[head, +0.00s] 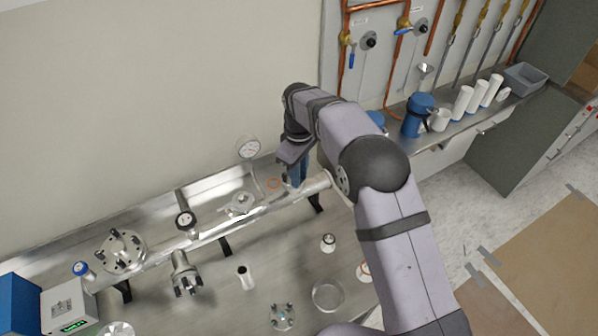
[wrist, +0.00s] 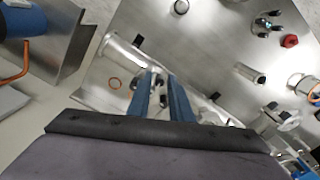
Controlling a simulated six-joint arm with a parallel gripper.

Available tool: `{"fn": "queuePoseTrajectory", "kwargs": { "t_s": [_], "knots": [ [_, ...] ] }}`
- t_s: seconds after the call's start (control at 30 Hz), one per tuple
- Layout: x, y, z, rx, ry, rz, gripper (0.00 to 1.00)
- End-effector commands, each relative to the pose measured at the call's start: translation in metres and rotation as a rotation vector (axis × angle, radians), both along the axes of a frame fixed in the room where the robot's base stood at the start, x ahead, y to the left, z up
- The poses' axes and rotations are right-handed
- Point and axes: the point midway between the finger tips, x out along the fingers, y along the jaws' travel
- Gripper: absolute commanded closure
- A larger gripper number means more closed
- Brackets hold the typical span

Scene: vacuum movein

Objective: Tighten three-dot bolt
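My gripper (head: 297,172) is at the right end of the long steel pipe (head: 265,208), its blue fingers pointing down beside it. In the wrist view the two blue fingers (wrist: 160,75) stand apart with a gap between them, and I see nothing clamped there. Bolted flanges show at the left end of the pipe (head: 122,250), on a downward branch (head: 185,275) and on the bench (head: 283,316). Dots on the bolt heads are too small to make out, so I cannot tell which is the three-dot bolt. My arm hides part of the bench.
An orange ring (head: 274,183) lies near my gripper. A short tube (head: 245,277), a glass dish (head: 328,295) and a small fitting (head: 328,242) stand on the steel bench. A wall is close behind.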

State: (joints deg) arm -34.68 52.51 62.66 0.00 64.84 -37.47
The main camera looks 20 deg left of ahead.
Motion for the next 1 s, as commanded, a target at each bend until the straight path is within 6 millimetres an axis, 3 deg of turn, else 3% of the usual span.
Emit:
{"fn": "queuePoseTrajectory", "kwargs": {
  "t_s": [0.2,0.3,1.0],
  "knots": [
    [0.0,0.0,-0.0006,0.0,0.0,0.0,0.81],
    [0.0,0.0,-0.0005,0.0,0.0,0.0,1.0],
    [0.0003,0.0006,0.0001,0.001,0.0,-0.144,1.0]
  ]
}}
